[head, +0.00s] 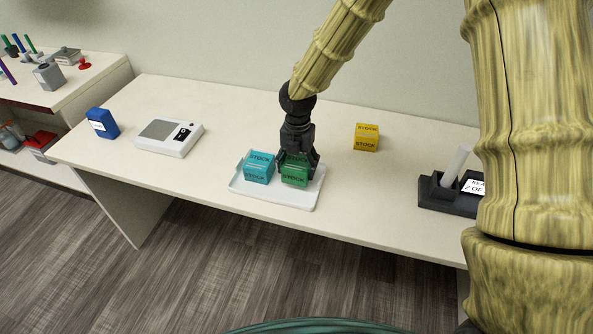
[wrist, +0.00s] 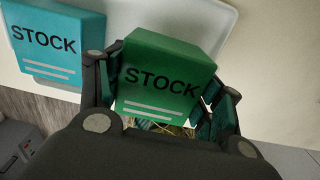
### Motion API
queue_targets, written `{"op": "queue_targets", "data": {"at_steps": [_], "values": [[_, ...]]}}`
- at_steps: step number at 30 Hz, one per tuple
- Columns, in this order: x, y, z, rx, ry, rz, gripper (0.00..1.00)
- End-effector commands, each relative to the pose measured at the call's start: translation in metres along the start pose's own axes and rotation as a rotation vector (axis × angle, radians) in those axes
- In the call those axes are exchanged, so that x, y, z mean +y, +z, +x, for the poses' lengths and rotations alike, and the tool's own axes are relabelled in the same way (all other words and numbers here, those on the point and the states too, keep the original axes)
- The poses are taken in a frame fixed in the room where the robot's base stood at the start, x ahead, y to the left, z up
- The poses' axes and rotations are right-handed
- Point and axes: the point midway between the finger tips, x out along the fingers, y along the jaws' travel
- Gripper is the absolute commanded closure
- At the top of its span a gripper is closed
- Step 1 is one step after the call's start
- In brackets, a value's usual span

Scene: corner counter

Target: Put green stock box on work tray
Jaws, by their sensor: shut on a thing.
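The green stock box (head: 295,172) is at the right part of the white work tray (head: 301,201) in the head view. My gripper (head: 298,163) is shut on it from above, with a finger on each side. The wrist view shows the green stock box (wrist: 163,78) between the two dark fingers (wrist: 165,95). The box looks upright and at or just above the tray; I cannot tell whether its underside touches. The tray's pale surface (wrist: 185,14) shows behind it in the wrist view.
A teal stock box (head: 257,168) stands on the tray just left of the green one. A yellow stock box (head: 366,138) is at the back right. A black holder (head: 446,199) stands farther right. A white device (head: 168,138) and blue box (head: 102,123) are at left.

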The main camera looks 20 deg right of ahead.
Motion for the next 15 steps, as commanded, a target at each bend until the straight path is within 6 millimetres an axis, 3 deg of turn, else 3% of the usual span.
{"op": "queue_targets", "data": {"at_steps": [6, 15], "values": [[0.000, -0.001, 0.024, -0.001, 0.000, -0.001, 0.63], [0.000, -0.001, 0.026, 0.000, 0.000, -0.001, 0.63]]}}
